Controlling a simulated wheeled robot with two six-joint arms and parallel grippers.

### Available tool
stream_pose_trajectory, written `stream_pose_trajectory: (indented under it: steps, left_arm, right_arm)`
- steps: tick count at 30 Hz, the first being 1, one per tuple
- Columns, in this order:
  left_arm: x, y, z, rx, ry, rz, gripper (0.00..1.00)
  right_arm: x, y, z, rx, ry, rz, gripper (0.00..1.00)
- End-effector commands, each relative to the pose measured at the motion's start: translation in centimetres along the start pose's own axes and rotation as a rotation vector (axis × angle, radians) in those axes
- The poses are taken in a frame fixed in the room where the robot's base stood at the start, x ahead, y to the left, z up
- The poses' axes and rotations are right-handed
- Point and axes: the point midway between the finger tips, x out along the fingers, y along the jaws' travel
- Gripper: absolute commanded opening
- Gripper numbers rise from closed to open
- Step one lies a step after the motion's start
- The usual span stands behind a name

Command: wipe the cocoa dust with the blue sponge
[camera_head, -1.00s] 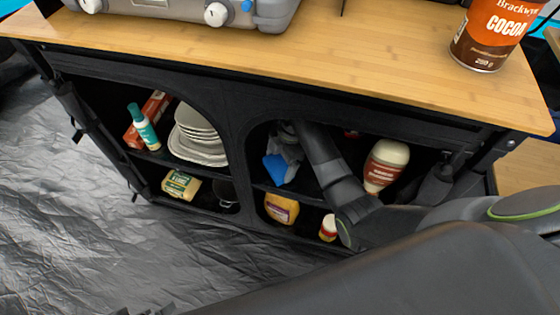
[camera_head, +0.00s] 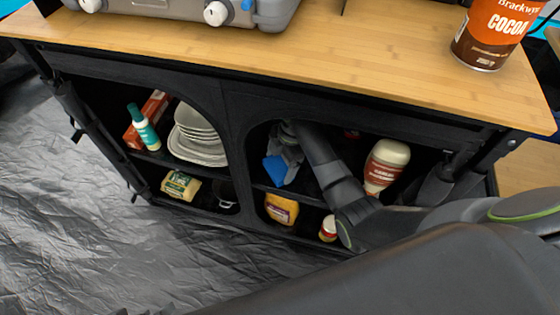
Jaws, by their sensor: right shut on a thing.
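The blue sponge (camera_head: 274,170) is on the upper right shelf inside the black cabinet. My right gripper (camera_head: 284,164) reaches in through the right opening and is shut on the sponge, hiding part of it. No cocoa dust can be made out on the visible part of the worktop. An orange and brown cocoa tin (camera_head: 490,35) stands at the right end of the worktop. My left gripper is not in view.
The bamboo worktop (camera_head: 330,55) lies above the cabinet, with a grey stove (camera_head: 200,12) at its back left. A sauce bottle (camera_head: 385,165) stands right of my arm. Plates (camera_head: 198,140) and a teal bottle (camera_head: 143,128) are in the left compartment. A yellow packet (camera_head: 281,209) sits below.

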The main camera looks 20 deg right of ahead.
Motion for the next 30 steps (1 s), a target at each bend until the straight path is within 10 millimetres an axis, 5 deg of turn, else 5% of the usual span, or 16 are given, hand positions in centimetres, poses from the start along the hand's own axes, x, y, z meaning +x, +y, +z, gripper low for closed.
stream_pose_trajectory:
  steps: [21,30]
  left_arm:
    - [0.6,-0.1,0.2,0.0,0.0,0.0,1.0]
    - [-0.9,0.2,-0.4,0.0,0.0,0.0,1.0]
  right_arm:
    - [1.5,0.0,0.4,0.0,0.0,-0.001,0.64]
    - [0.8,-0.9,1.1,0.003,-0.001,-0.003,0.64]
